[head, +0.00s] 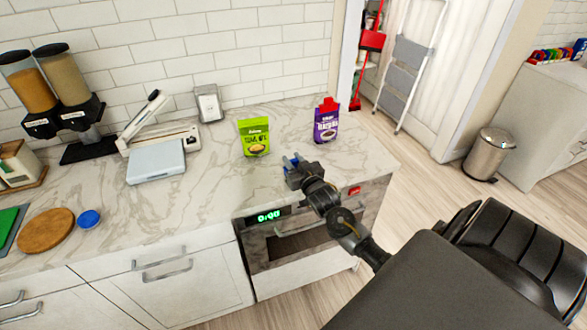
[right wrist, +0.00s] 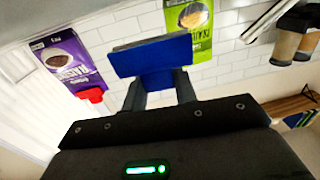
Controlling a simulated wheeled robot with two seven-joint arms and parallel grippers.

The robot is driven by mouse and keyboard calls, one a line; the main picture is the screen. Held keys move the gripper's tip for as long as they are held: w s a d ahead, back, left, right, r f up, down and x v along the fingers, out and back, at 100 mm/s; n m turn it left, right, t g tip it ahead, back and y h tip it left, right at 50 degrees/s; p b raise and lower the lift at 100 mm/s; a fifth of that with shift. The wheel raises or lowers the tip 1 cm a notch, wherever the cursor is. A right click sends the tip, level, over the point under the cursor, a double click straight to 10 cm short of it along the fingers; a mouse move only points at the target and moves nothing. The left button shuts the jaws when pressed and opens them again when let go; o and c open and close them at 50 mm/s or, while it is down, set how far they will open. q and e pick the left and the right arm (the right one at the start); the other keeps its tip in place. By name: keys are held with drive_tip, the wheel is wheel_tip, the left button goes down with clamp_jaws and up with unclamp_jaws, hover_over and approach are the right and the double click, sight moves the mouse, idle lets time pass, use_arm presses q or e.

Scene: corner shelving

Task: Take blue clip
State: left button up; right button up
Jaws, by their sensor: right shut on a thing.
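My right gripper (head: 292,165) is over the front part of the marble counter, in front of the green and purple bags. It is shut on the blue clip, a small part of which shows at the fingers in the head view (head: 290,160). In the right wrist view the blue clip (right wrist: 152,62) sits between the two fingers of the right gripper (right wrist: 158,88) and is seen large and plain. The clip appears held clear of both bags. My left gripper is not in view.
A green bag (head: 254,137) and a purple bag with a red top (head: 327,121) stand upright on the counter (head: 215,190). A blue round lid (head: 89,219), a wooden board (head: 46,231) and a white sealer-like device (head: 157,162) are at left. An oven (head: 300,243) is below.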

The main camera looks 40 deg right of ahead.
drive_tip(key=s+a+r+b, duration=0.1)
drive_tip(key=s+a+r, duration=0.1)
drive_tip(key=s+r, duration=0.3)
drive_tip(key=s+a+r+b, duration=0.1)
drive_tip(key=s+a+r, duration=0.2)
drive_tip(key=s+r, duration=0.2)
drive_tip(key=v, duration=0.3)
drive_tip(key=shift+r, duration=0.15)
